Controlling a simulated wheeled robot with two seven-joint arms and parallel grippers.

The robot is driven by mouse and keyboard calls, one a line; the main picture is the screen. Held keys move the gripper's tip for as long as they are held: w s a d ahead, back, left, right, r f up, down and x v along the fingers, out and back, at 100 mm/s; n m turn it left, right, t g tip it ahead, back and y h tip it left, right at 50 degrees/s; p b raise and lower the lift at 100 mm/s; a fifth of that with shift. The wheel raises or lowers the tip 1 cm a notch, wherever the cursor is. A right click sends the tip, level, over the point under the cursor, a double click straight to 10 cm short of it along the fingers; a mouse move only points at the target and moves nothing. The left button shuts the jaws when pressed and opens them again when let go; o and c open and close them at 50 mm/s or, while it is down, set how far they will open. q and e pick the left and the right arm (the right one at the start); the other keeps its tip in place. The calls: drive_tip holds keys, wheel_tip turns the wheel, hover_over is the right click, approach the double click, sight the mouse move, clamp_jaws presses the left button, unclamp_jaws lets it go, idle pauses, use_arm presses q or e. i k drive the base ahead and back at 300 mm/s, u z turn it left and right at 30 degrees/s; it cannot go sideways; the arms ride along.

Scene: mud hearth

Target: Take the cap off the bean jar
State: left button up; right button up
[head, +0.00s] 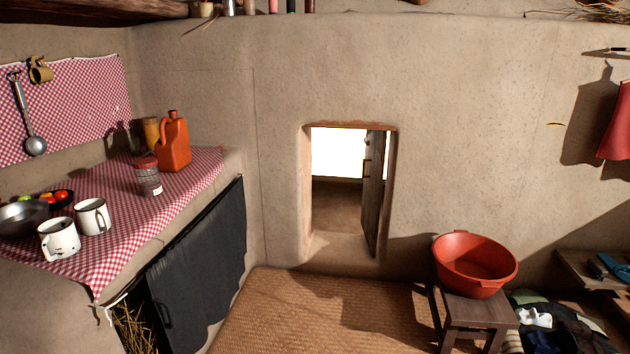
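A clear jar with a red cap (145,163) stands upright on the checkered cloth at the left; it looks like the bean jar (151,183), though its contents are too small to make out. The cap sits on top of the jar. An orange jug (174,145) stands just behind it to the right. Neither of my grippers shows in the head view.
The counter's red checkered cloth (125,228) also holds two white enamel mugs (92,217), a metal bowl (22,217) and a dark bowl of produce (60,206). A dark curtain (205,262) hangs below. A red basin (474,264) rests on a stool (476,312). The woven mat (310,318) is clear.

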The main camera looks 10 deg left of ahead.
sight(148, 180)
drive_tip(key=z, duration=0.15)
drive_tip(key=i, duration=2.1)
drive_tip(key=u, duration=1.45)
drive_tip(key=i, duration=1)
drive_tip(key=u, duration=1.05)
